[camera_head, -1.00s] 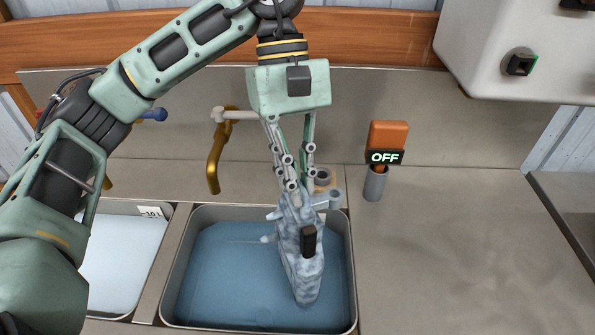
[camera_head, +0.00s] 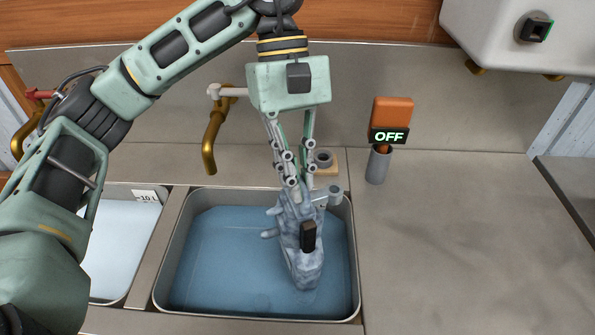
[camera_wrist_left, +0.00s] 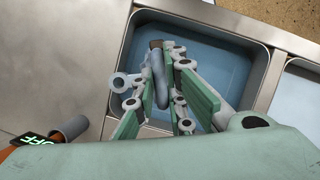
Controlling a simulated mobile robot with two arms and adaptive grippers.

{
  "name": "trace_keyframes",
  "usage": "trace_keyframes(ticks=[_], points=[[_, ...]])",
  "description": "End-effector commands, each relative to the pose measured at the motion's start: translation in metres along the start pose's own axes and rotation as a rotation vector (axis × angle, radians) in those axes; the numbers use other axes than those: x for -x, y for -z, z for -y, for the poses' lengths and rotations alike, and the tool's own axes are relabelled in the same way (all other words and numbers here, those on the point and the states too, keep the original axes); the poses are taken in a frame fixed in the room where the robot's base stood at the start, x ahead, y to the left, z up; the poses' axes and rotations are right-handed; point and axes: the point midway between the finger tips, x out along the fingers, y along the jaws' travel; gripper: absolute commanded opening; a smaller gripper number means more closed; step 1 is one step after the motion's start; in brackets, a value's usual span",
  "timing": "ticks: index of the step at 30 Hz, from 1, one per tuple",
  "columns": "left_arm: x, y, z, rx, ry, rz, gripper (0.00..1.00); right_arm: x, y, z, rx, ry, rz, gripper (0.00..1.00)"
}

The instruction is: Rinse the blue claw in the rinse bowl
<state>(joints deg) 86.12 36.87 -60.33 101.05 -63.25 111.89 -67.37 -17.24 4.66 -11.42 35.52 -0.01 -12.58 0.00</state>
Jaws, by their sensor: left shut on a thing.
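The blue claw (camera_head: 300,258) is a mottled blue-grey piece with a black block on its front. It hangs upright from my left gripper (camera_head: 296,184), which is shut on its upper end. The rinse bowl (camera_head: 358,270) is a metal-rimmed basin of blue water, and the claw hangs over or in it. I cannot tell how deep the claw's lower end sits. In the left wrist view the gripper (camera_wrist_left: 160,95) holds the claw (camera_wrist_left: 160,78) above the basin (camera_wrist_left: 237,78). My right gripper is not in view.
A second basin (camera_head: 122,288) with pale liquid is at the left. A brass tap (camera_head: 211,140) hangs behind the bowl. An orange device with an OFF sign (camera_head: 389,136) sits in a grey holder (camera_head: 377,165). The counter (camera_head: 450,250) at the right is clear.

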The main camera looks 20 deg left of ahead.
Motion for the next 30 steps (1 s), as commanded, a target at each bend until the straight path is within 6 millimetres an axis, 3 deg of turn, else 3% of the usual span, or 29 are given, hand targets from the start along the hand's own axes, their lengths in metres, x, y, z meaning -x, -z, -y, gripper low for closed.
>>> trace_keyframes(ticks=[30], points=[[0.011,-0.005,0.000,-0.001,-0.002,0.000,0.00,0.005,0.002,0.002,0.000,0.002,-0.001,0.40]])
